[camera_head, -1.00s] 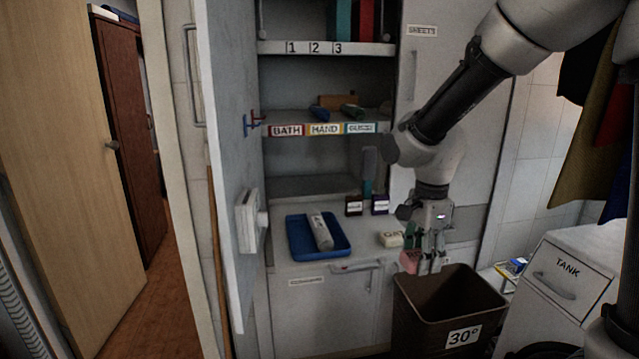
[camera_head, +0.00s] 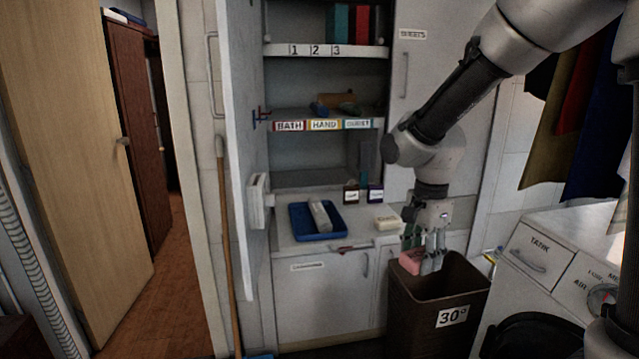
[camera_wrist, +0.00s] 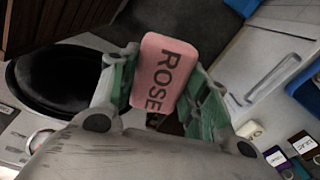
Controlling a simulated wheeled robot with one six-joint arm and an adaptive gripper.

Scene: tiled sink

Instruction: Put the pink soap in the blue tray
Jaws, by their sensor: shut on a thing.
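The pink soap (camera_wrist: 166,72), marked ROSE, is gripped between the green-padded fingers of my gripper (camera_wrist: 160,92) in the wrist view. In the head view the pink soap (camera_head: 411,262) shows at the left side of my gripper (camera_head: 428,262), over the left rim of the brown bin. The blue tray (camera_head: 297,224) lies on the cupboard counter to the left of my gripper. A pale wrapped bar (camera_head: 320,215) lies in the tray.
A cream soap block (camera_head: 386,223) sits at the counter's right edge. Two small labelled boxes (camera_head: 351,192) stand behind the tray. The brown bin (camera_head: 428,305), marked 30°, is below my gripper. An open cupboard door (camera_head: 238,150) bounds the left side.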

